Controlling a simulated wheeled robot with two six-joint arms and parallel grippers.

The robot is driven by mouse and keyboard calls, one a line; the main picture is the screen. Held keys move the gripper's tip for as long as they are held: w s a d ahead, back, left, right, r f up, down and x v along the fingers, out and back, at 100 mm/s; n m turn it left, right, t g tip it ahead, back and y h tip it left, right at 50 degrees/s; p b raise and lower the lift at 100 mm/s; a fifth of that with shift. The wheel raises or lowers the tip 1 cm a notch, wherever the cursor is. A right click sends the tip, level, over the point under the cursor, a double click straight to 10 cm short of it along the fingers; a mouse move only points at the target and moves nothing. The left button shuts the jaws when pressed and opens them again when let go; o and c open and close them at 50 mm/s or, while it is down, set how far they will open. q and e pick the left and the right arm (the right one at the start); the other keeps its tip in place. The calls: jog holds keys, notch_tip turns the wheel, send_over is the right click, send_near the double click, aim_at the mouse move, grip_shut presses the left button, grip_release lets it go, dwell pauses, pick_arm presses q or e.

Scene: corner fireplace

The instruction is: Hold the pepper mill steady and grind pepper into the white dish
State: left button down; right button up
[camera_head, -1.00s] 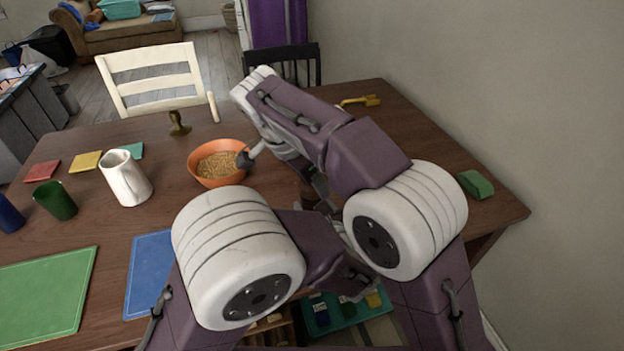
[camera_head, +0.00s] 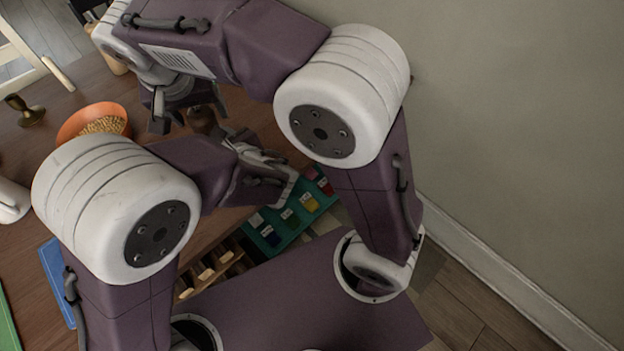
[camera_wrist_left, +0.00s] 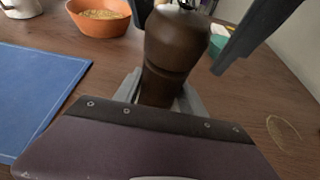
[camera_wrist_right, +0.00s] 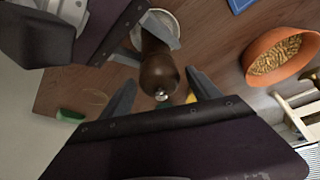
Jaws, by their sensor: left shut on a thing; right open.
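The brown pepper mill (camera_wrist_left: 178,45) stands upright in my left gripper (camera_wrist_left: 158,90), whose jaws are shut around its body. In the head view the mill (camera_head: 203,121) is partly covered by my arms. My right gripper (camera_wrist_right: 160,92) is open above it, with its fingers on either side of the mill's top knob and a gap visible. The right gripper (camera_head: 188,108) also shows in the head view. The white dish (camera_wrist_right: 167,24) shows partly behind the mill's lower end in the right wrist view. The dish is hidden in the head view. I cannot tell if pepper is in it.
An orange bowl of grain-like food (camera_head: 92,118) stands left of the mill, with a brass-coloured object (camera_head: 25,110) beyond it. A blue mat (camera_wrist_left: 35,95) lies on the table. A green block (camera_wrist_right: 70,115) lies near the table's edge. A teal tray (camera_head: 290,222) sits below table level.

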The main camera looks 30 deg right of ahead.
jog(key=n+y, duration=0.2)
jog(key=n, duration=0.3)
jog(key=shift+n, duration=0.4)
jog(key=v, duration=1.2)
jog(key=s+d+f+n+g+h, duration=0.1)
jog(key=d+f+h, duration=0.1)
jog(key=d+f, duration=0.4)
jog(key=s+d+f+n+g+h, duration=0.1)
jog(key=s+d+f+h, duration=0.1)
jog(key=d+f, duration=0.4)
jog(key=s+d+f+n+g+h, duration=0.1)
jog(key=s+d+f+h, duration=0.1)
jog(key=d+f, duration=0.4)
jog(key=shift+d, duration=0.15)
jog(key=s+f+m+y, duration=0.2)
jog(key=f+m, duration=0.1)
jog(key=f, duration=0.3)
jog(key=s+a+f+m+y, duration=0.1)
jog(key=s+f+m+y, duration=0.2)
jog(key=f, duration=0.3)
jog(key=shift+s+a, duration=0.25)
jog(key=shift+s, duration=0.05)
jog(key=shift+f, duration=0.1)
